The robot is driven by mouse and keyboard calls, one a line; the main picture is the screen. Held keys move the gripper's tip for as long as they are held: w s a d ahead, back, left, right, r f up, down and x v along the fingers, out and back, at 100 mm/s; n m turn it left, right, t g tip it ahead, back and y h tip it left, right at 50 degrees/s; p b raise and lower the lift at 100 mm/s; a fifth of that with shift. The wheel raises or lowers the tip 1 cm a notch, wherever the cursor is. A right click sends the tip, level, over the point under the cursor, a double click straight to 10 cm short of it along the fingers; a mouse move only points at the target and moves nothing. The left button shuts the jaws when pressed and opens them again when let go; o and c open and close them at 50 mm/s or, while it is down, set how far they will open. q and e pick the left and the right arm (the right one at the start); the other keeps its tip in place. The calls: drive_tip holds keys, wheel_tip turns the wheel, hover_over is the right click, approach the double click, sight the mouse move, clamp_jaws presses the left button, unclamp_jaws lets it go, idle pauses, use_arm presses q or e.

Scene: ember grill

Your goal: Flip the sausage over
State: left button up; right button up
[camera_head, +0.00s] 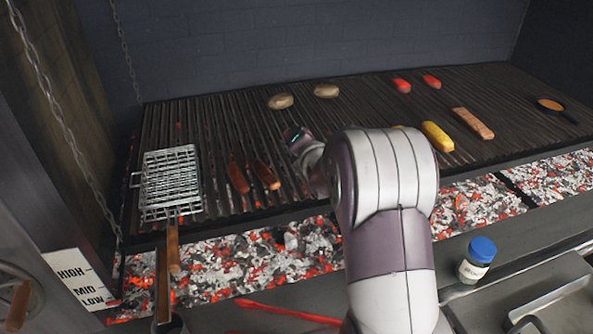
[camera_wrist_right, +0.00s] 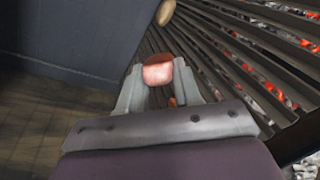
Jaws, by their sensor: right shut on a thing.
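My right gripper (camera_wrist_right: 157,84) is shut on a sausage (camera_wrist_right: 158,73) in the wrist view. The held sausage has a pinkish face towards the camera and a browner top. In the head view my right arm reaches over the grill, and its wrist hides the fingers and the held piece. Two reddish-brown sausages (camera_head: 238,176) (camera_head: 265,174) lie on the grate left of my wrist. My left gripper is not in view.
The grill grate (camera_head: 215,125) spans the scene over glowing coals (camera_head: 250,265). A wire basket (camera_head: 170,180) lies at left. Two patties (camera_head: 281,101) (camera_head: 326,90), red peppers (camera_head: 401,85), corn (camera_head: 437,137), a fillet (camera_head: 473,123) and a small pan (camera_head: 550,105) are further off. A blue-capped jar (camera_head: 477,260) stands in front.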

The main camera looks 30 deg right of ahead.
drive_tip(key=n, duration=0.1)
drive_tip(key=n+y, duration=0.1)
drive_tip(key=n, duration=0.1)
drive_tip(key=shift+d+f, duration=0.2)
drive_tip(key=shift+d, duration=0.05)
drive_tip(key=n, duration=0.2)
drive_tip(key=r+n+y, duration=0.1)
drive_tip(key=n, duration=0.1)
drive_tip(key=shift+d+n+y, duration=0.15)
drive_tip(key=shift+n+y, duration=0.15)
drive_tip(key=shift+r+n+y+p, duration=0.2)
drive_tip(key=shift+n+y+p, duration=0.3)
drive_tip(key=shift+n+p, duration=0.4)
drive_tip(key=shift+d+n+y, duration=0.15)
drive_tip(key=shift+n+y, duration=0.25)
drive_tip(key=shift+n, duration=1.2)
drive_tip(key=f+b, duration=0.2)
drive_tip(key=w+f+b, duration=0.1)
drive_tip(key=f+b, duration=0.1)
drive_tip(key=w+f+b, duration=0.1)
drive_tip(key=f+b, duration=0.1)
drive_tip(key=shift+f, duration=0.15)
drive_tip(key=shift+s+r, duration=0.1)
drive_tip(key=shift+r, duration=0.1)
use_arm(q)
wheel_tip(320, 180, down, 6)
use_arm(e)
drive_tip(key=o, duration=0.6)
